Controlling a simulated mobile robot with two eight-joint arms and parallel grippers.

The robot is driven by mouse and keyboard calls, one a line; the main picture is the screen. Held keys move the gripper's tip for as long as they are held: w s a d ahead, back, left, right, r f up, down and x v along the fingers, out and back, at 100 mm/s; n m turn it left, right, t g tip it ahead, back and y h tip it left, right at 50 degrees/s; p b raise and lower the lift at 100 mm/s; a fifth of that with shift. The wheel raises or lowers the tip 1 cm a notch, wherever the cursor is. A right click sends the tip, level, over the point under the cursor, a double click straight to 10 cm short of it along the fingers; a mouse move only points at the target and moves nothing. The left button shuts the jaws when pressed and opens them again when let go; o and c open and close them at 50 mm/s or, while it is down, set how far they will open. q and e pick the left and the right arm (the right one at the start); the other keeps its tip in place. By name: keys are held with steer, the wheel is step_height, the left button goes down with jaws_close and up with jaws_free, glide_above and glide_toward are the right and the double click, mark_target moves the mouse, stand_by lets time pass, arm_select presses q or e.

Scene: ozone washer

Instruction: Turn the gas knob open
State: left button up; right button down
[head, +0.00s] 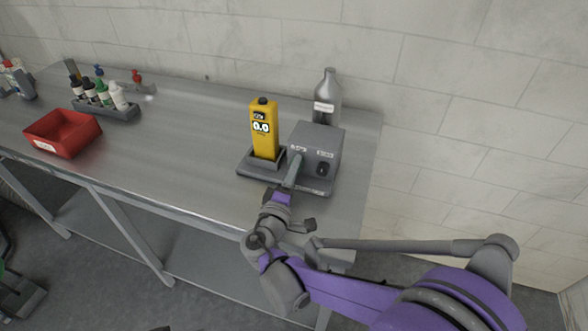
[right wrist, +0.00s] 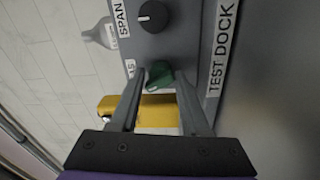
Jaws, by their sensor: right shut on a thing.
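The grey test dock box (head: 318,142) stands on the bench's right end. In the right wrist view its panel carries a green knob (right wrist: 159,75), beside a small label I cannot fully read, and a black knob (right wrist: 152,16) labelled SPAN. The black knob also shows in the head view (head: 323,168). My right gripper (head: 294,168) reaches the left part of the panel. In the right wrist view its fingers (right wrist: 160,82) are on either side of the green knob, shut on it. In the head view the gripper hides the green knob. My left gripper is not in view.
A yellow gas meter (head: 264,130) stands in the cradle left of the box. A grey bottle (head: 328,92) stands behind it. A red bin (head: 62,133) and a rack of small bottles (head: 106,107) are farther left. The bench (head: 190,130) between is clear.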

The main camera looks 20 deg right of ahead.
steer(key=m, duration=0.2)
steer(key=shift+f+m, duration=0.15)
steer(key=shift+m, duration=0.15)
stand_by(1.0)
steer(key=c, duration=0.5)
jaws_free()
steer(key=v, duration=1)
steer(key=shift+s+a, duration=0.2)
steer(key=shift+s, duration=0.1)
